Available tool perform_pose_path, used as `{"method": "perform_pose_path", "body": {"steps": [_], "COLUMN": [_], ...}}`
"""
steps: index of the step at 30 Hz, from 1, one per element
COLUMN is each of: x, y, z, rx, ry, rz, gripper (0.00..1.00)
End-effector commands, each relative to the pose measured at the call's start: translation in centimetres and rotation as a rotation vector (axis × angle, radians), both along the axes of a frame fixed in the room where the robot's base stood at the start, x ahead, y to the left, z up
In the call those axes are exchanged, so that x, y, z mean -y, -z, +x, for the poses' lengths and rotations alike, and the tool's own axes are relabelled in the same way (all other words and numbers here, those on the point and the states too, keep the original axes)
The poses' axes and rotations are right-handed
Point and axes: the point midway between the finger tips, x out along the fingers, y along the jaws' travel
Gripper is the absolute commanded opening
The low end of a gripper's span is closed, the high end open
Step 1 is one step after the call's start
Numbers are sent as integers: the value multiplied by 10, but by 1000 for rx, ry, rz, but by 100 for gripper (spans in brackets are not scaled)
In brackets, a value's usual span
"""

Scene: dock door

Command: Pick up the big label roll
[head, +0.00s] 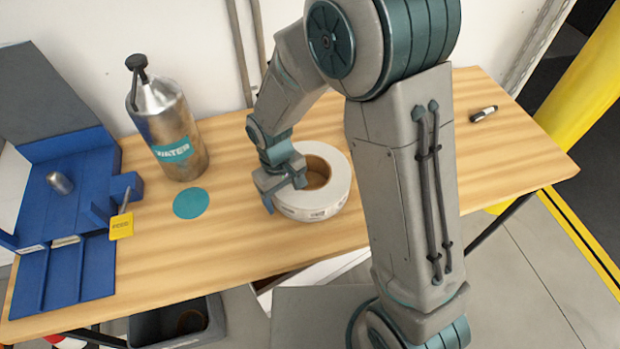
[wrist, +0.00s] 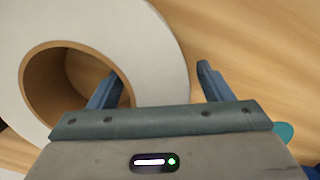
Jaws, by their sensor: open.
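The big label roll (head: 335,192) is a wide white ring with a brown cardboard core, lying flat on the wooden table. It fills the upper left of the wrist view (wrist: 162,62). My gripper (head: 284,193) is over the roll's left side. In the wrist view my gripper (wrist: 158,88) is open, with one finger over the core hole and the other outside the roll's outer edge, so the roll's ring lies between them. I cannot tell how deep the fingers reach or whether they touch the roll.
A metal water bottle (head: 178,130) stands left of the roll, behind a teal disc (head: 191,203). A blue organizer (head: 70,170) with a yellow tag (head: 121,226) is at the left. A marker (head: 483,114) lies at the right. The table front (head: 240,245) is clear.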

Motion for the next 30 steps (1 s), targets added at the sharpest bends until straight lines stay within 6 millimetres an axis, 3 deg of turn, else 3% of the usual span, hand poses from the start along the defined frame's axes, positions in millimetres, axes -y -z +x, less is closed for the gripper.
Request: {"method": "perform_pose_path", "body": {"steps": [3,9,11,23,30], "x": [0,0,0,0,0], "y": [0,-1,-1,-7,-35], "z": [0,0,0,1,2], "rx": [0,0,0,2,5], "ry": [0,0,0,1,1], "rz": [0,0,0,1,2], "gripper": [70,14,0,0,0]}}
